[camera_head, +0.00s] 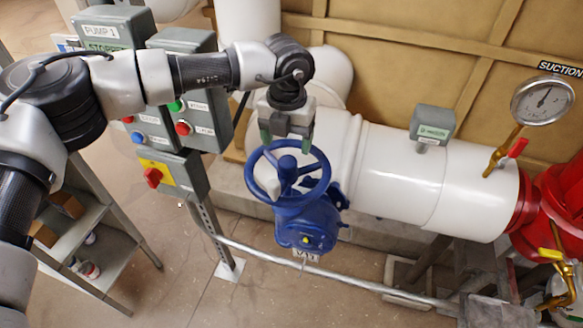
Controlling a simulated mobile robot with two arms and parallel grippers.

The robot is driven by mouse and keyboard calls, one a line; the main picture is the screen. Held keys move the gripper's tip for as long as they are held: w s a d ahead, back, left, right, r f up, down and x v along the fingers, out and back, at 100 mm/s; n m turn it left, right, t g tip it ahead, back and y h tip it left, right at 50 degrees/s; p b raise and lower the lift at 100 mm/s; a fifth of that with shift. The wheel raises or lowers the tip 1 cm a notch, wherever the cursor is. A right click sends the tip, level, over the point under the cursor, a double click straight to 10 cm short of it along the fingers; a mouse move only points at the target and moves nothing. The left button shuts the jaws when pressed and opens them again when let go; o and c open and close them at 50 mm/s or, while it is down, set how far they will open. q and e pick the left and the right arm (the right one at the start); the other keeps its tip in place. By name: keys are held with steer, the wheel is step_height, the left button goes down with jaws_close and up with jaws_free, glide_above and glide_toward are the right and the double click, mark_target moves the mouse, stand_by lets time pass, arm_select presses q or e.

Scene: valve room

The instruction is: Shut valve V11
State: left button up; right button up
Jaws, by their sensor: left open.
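A blue handwheel (289,196) sits on a blue gear-operated valve body (308,228) in front of a wide white pipe. A small tag (306,255) below the body appears to read V11 and is partly hidden. My left gripper (288,140) hangs over the far rim of the wheel, pointing down. Its fingers are apart, one at each side of the far rim area. I cannot tell whether they touch the rim. My right gripper is not in view.
Control boxes (190,85) with buttons and a red rotary switch (153,177) stand left of the valve. A shelf (95,245) is at lower left. A pressure gauge (542,101) and red pump parts (560,190) are at right. A metal conduit (330,275) runs low in front.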

arm_select(q)
steer(key=shift+f, duration=0.25)
steer(key=n+b, duration=0.1)
steer(key=n, duration=0.1)
steer(key=n+b, duration=0.3)
steer(key=shift+f+n, duration=0.25)
steer(key=shift+n, duration=0.15)
steer(key=shift+r+n+b, duration=0.25)
steer(key=shift+n+b, duration=0.45)
steer(key=shift+n, duration=0.5)
steer(key=n+b, duration=0.4)
steer(key=n, duration=0.2)
steer(key=shift+f+b, duration=0.2)
steer(key=shift+b, duration=0.2)
steer(key=shift+n, duration=0.6)
steer(key=shift+r+n, duration=0.25)
steer(key=shift+n, duration=0.05)
